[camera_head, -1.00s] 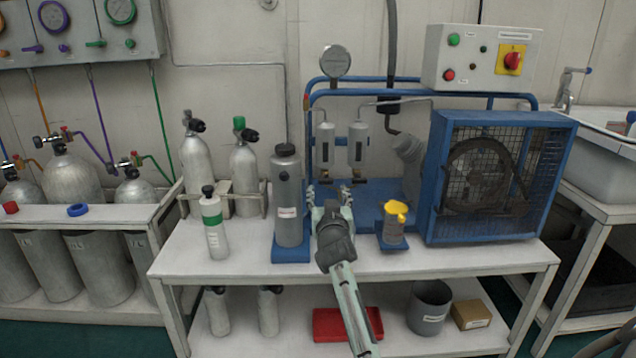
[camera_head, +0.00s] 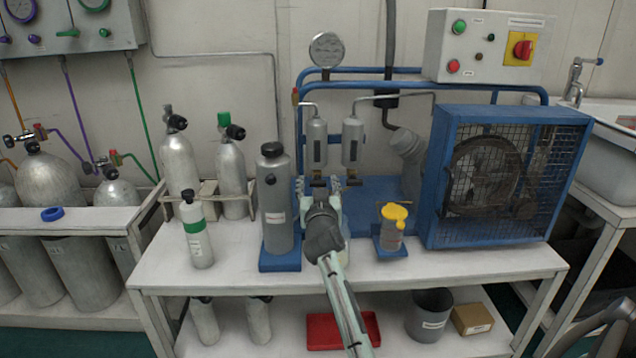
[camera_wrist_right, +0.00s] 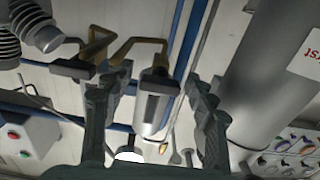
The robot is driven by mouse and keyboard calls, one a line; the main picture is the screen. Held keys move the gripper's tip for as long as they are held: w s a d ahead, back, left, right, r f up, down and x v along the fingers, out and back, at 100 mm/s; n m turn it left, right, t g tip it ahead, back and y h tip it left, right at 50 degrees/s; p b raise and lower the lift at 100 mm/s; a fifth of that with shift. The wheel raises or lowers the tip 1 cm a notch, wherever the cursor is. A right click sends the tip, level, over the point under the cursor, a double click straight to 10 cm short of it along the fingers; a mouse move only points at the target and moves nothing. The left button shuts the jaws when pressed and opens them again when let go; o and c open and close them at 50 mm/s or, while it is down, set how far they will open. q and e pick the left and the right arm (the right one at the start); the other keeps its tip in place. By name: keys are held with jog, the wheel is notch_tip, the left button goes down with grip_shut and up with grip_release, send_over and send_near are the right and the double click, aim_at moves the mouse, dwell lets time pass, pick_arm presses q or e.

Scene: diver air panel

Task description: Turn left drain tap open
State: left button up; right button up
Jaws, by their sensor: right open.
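Two grey filter cylinders hang side by side on the blue compressor frame, the left filter (camera_head: 316,143) and the right filter (camera_head: 352,142). Small dark-handled drain taps sit under them; the left drain tap (camera_head: 318,181) is partly hidden by my gripper. My right gripper (camera_head: 326,184) is open just below the filters. In the right wrist view, its two fingers (camera_wrist_right: 152,112) stand apart, with the left filter (camera_wrist_right: 150,108) seen between them. A brass elbow with a black handle (camera_wrist_right: 160,82) lies there; I cannot tell if anything touches it. My left gripper is not in view.
A tall grey bottle (camera_head: 274,205) stands close left of my gripper. A yellow-topped cup (camera_head: 393,228) and the caged blue fan unit (camera_head: 500,230) are to the right. A green-banded bottle (camera_head: 197,232) stands farther left. The bench front (camera_head: 230,270) is clear.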

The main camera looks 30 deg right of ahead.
jog(key=shift+c, duration=1)
jog(key=c, duration=1)
